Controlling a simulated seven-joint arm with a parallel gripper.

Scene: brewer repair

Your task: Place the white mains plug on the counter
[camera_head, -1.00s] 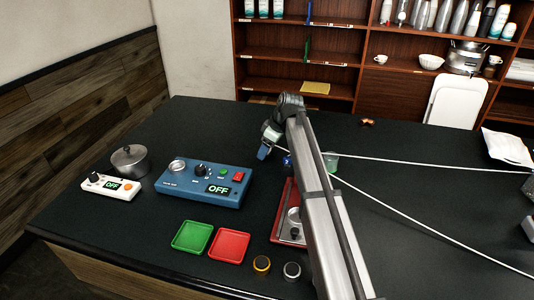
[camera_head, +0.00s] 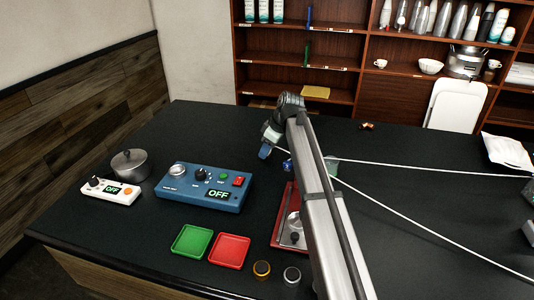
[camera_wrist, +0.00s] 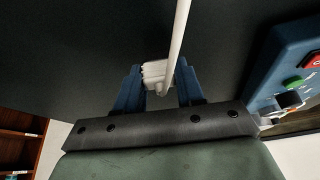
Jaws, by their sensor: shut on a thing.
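The white mains plug (camera_wrist: 155,72) is between the two blue fingers of my gripper (camera_wrist: 159,84) in the wrist view. The fingers are shut on it. Its white cord runs up past the plug in that view. In the head view my gripper (camera_head: 265,152) is over the dark counter (camera_head: 205,130), behind and to the right of the blue control box. The plug itself is hard to make out there, and the white cord (camera_head: 430,166) stretches off to the right. I cannot tell whether the plug touches the counter.
The blue control box (camera_head: 188,197), a white switch unit (camera_head: 97,190) and a metal pot (camera_head: 130,166) stand at the left. Green (camera_head: 192,241) and red (camera_head: 229,250) trays lie in front. A red-based device (camera_head: 281,232) is partly behind my arm. The back-left counter is clear.

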